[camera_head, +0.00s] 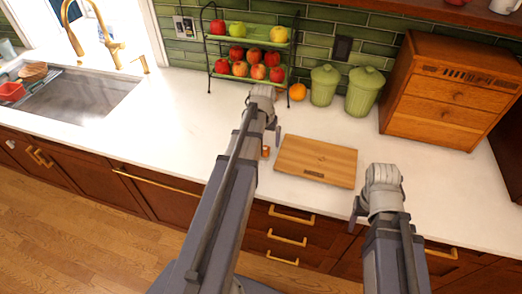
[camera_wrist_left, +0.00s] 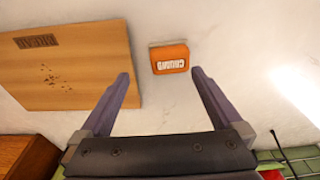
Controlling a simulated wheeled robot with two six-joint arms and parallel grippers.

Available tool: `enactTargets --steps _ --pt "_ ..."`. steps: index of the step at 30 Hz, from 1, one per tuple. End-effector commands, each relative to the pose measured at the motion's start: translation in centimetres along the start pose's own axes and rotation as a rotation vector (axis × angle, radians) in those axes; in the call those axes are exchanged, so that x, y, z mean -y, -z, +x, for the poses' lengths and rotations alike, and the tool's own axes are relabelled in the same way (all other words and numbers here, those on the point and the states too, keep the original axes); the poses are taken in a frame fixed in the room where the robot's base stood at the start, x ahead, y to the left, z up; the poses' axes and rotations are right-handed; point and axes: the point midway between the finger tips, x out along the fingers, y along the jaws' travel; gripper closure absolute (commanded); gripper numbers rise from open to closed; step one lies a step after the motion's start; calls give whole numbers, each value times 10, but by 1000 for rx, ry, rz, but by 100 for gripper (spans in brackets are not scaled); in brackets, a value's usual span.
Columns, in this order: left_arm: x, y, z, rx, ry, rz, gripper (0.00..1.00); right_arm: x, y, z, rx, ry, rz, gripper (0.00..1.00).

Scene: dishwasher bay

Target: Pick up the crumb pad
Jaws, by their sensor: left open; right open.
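The crumb pad (camera_wrist_left: 169,58) is a small orange block with a white lettered label, lying on the white counter. In the left wrist view it sits just beyond and between my left gripper's (camera_wrist_left: 160,74) open fingertips, slightly toward the right finger, apart from both. In the head view the pad (camera_head: 265,152) is a small orange patch beside the cutting board, partly hidden by my left arm. My left gripper (camera_head: 274,136) is open and empty over the counter there. My right gripper (camera_head: 357,212) is open near the counter's front edge, right of the board; its fingers are mostly hidden.
A wooden cutting board (camera_head: 316,161) with dark crumbs (camera_wrist_left: 55,77) lies close to the pad. A fruit rack (camera_head: 209,62), an orange (camera_head: 297,91), green canisters (camera_head: 364,91) and a wooden cabinet (camera_head: 447,90) stand behind. Counter left of my left arm is clear up to the sink (camera_head: 85,95).

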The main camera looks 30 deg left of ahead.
Motion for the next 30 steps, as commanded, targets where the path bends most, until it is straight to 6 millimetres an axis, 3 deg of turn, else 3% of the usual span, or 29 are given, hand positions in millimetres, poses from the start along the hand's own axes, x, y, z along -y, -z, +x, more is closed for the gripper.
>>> enactTargets --steps 1,5,30 --pt "10 5 0 -5 0 -17 0 0 0 -1 0 0 0 40" --pt "20 8 0 -11 0 -34 0 0 0 -1 0 0 0 40" --pt "19 6 42 -11 0 -33 0 4 2 41 0 0 1 40"
